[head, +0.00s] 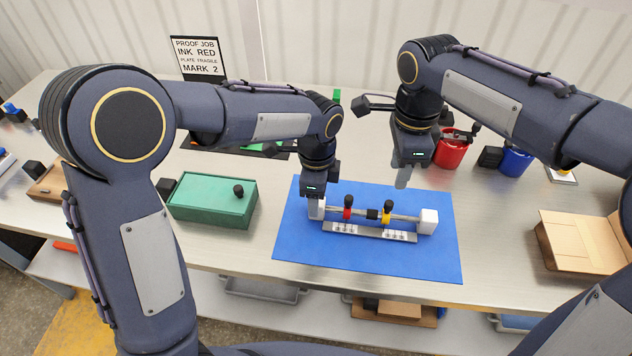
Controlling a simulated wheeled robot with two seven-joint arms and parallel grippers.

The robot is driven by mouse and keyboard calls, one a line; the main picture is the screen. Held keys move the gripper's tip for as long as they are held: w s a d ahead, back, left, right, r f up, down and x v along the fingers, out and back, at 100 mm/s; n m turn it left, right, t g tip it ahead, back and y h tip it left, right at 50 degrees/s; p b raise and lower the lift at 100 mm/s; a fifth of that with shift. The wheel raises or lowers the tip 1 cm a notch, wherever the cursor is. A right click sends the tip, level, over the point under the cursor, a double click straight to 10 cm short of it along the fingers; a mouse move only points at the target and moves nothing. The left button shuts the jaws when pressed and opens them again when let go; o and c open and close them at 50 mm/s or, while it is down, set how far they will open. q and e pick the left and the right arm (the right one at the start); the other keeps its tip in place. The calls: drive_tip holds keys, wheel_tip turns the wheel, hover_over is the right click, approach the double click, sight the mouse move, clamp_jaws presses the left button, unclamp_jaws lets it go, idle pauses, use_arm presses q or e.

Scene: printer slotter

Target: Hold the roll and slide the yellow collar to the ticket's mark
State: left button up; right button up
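The roll (402,218) is a thin grey shaft between white end blocks on the blue mat (291,247). It carries a red collar (348,202) near its left end, a black piece (372,214) and a yellow collar (387,213) right of its middle. A grey marked strip (370,231) lies in front; its marks are too small to read. The ticket (196,57) reads PROOF JOB, INK RED, PLATE FRAGILE, MARK 2. My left gripper (315,203) is down at the left end block; its fingertips are unclear. My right gripper (402,180) hangs behind and above the yellow collar, apart from it.
A green box (212,200) with a black knob stands left of the mat. A red cup (451,152) and a blue cup (515,161) stand at the back right. An open cardboard box (580,240) is at the right edge. The mat's front is clear.

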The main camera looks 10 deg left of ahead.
sight(390, 202)
use_arm(q)
drive_tip(key=shift+f, duration=1.9)
clamp_jaws()
use_arm(e)
drive_tip(key=shift+o, duration=0.2)
drive_tip(key=n, duration=0.6)
drive_tip(key=shift+r, duration=0.35)
drive_tip(key=shift+n, duration=0.7)
wheel_tip(390, 202, down, 12)
drive_tip(key=shift+r, duration=0.1)
